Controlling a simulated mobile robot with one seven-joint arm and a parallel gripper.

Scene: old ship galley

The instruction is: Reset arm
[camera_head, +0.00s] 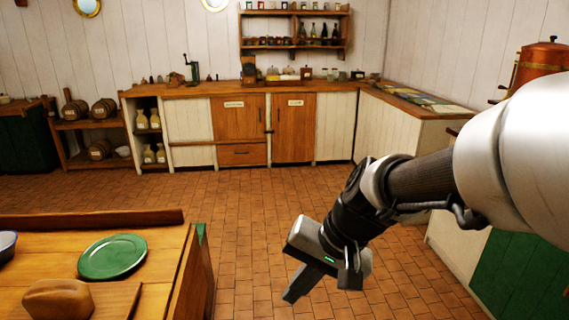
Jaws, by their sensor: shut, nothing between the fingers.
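My arm reaches in from the right side of the head view. My gripper (305,285) hangs at its end, pointing down and to the left, over the tiled floor to the right of the wooden table (186,262). It is shut and holds nothing. It touches no object that I can see.
On the table are a green plate (112,257), a loaf of bread (58,299) on a board (116,300) and part of a bowl (7,245). A counter (215,90) runs along the back wall. A copper vessel (541,63) stands at right. The middle floor is clear.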

